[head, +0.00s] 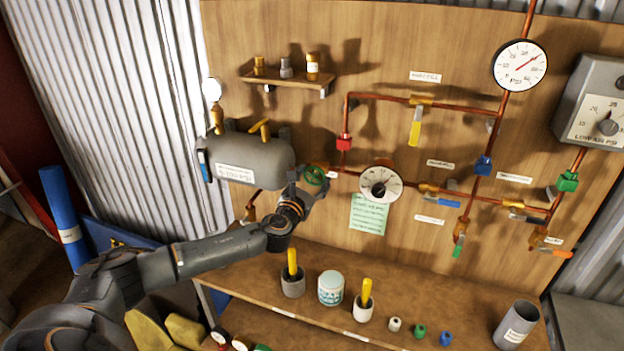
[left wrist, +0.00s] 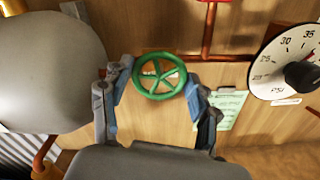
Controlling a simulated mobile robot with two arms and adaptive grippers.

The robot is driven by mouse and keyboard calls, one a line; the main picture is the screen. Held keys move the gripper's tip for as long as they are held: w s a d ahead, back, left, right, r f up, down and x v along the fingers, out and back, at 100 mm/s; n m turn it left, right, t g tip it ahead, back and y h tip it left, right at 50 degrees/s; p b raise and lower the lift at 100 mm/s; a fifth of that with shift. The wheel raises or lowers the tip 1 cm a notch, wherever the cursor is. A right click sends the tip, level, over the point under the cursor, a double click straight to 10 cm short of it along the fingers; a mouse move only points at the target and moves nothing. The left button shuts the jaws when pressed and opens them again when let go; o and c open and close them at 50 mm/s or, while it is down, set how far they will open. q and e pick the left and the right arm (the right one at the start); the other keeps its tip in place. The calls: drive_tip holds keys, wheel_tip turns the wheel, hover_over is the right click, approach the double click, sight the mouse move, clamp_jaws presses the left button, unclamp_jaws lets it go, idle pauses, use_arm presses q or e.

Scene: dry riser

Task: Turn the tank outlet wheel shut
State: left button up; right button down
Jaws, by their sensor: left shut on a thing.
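The tank outlet wheel is a small green spoked handwheel (head: 315,174) on the pipe just right of the grey tank (head: 240,158). In the left wrist view the wheel (left wrist: 159,93) faces me, with its rim and spokes in plain sight. My left gripper (head: 311,182) reaches it from below left. In the left wrist view my left gripper (left wrist: 156,84) has one finger at each side of the rim, shut on the wheel. My right gripper is not in view.
A round dial gauge (head: 381,184) sits close right of the wheel, above a green note (head: 368,214). Copper pipes with coloured valves cover the board to the right. A wooden bench (head: 300,310) below holds cups and small caps.

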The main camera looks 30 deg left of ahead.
use_arm(q)
drive_tip(key=m, duration=0.4)
drive_tip(key=shift+m, duration=0.4)
drive_tip(key=m, duration=0.3)
drive_tip(key=shift+f+m, duration=0.15)
drive_tip(key=shift+m, duration=0.15)
drive_tip(key=m, duration=0.4)
drive_tip(key=shift+m, duration=2)
drive_tip(key=o, duration=1.1)
drive_tip(key=shift+o, duration=0.2)
drive_tip(key=v, duration=1.2)
